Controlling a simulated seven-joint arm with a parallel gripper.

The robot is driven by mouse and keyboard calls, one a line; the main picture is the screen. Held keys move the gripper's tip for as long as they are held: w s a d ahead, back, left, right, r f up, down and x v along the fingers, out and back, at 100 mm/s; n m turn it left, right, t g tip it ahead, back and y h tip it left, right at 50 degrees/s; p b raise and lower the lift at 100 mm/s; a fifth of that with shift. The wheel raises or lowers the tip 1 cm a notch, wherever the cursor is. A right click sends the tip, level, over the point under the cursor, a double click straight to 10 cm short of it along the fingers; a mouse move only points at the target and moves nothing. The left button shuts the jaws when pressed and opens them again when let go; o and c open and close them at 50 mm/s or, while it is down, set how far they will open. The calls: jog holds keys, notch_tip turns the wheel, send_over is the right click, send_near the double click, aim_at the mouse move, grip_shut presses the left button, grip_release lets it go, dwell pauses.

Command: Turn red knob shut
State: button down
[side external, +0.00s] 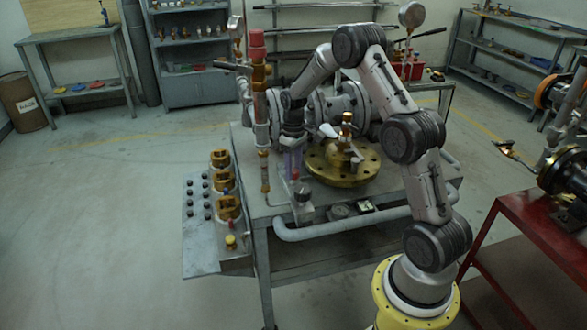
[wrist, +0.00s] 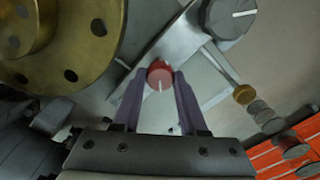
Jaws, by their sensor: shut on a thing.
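The red knob (wrist: 160,74) is a small round knob with a white pointer line that runs toward the bottom of the wrist view. It sits on a grey metal bracket (wrist: 180,52). My gripper (wrist: 159,80) has its two purple fingers on either side of the knob, shut on it at the fingertips. In the side external view my gripper (side external: 293,172) points down at the bench, with the small red knob (side external: 295,174) at its tips, partly hidden.
A brass flange (side external: 345,165) stands close on the right of my gripper. A grey knob (wrist: 230,14) with a white line is near the red knob. A vertical pipe with a red top (side external: 257,45) stands to the left. A grey pipe (side external: 340,228) runs along the bench front.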

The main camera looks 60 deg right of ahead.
aim_at(294, 171)
jog(key=m, duration=0.4)
jog(key=shift+m, duration=0.4)
jog(key=shift+r+m, duration=0.1)
jog(key=shift+m, duration=2.1)
jog(key=shift+c, duration=2.2)
grip_release()
notch_tip(294, 171, up, 14)
